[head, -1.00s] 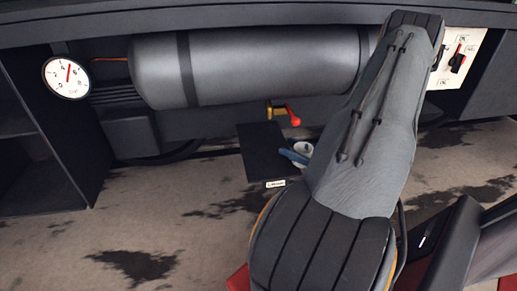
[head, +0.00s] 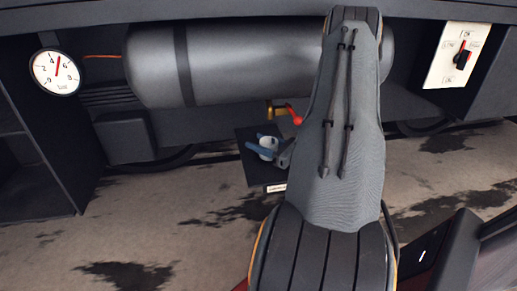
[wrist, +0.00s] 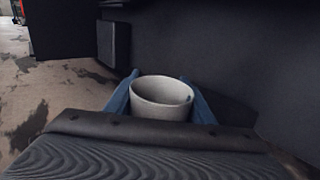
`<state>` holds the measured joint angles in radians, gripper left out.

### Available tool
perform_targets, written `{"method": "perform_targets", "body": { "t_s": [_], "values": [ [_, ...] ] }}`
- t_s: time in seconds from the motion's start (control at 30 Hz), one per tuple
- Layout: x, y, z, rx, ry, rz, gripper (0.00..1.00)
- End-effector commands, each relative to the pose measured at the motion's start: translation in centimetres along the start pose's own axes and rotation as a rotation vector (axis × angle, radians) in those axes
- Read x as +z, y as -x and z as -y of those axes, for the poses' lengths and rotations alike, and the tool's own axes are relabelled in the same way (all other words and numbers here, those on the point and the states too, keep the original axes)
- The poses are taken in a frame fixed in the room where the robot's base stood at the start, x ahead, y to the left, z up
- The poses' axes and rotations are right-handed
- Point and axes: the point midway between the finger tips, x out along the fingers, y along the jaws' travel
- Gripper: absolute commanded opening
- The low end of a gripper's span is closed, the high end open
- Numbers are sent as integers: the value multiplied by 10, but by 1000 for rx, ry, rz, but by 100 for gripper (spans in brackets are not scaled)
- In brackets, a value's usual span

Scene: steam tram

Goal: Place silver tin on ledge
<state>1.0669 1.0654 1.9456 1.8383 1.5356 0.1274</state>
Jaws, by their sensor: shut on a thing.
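The silver tin (wrist: 161,98) is a round, open-topped light grey cup. It sits between the two blue fingers of my gripper (wrist: 160,100) in the wrist view, with its opening facing up. In the head view the tin (head: 268,142) shows between the blue fingertips of my gripper (head: 266,147), over the black ledge (head: 252,172). The ledge is a flat dark plate with a small white label on its front edge. I cannot tell whether the tin touches the ledge. My forearm hides the ledge's right side.
A large grey cylinder (head: 240,65) runs above and behind the ledge. A brass valve with a red handle (head: 287,113) is just behind the tin. A gauge (head: 55,72) is on the left, a switch panel (head: 458,55) on the right. Stained floor (head: 140,215) lies open in front.

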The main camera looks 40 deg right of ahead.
Motion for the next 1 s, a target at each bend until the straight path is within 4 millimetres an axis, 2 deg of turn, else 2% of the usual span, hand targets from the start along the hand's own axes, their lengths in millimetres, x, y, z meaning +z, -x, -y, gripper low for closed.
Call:
{"method": "perform_targets", "body": {
  "t_s": [0.03,0.1,0.5,0.53,0.6,1.0],
  "values": [
    [-11,-1,0,0,0,0,22],
    [-15,0,0,0,1,1,22],
    [-18,0,0,1,2,1,22],
    [-17,0,0,1,2,1,54],
    [-17,0,0,1,2,1,66],
    [-13,2,0,0,1,0,68]
  ]
}}
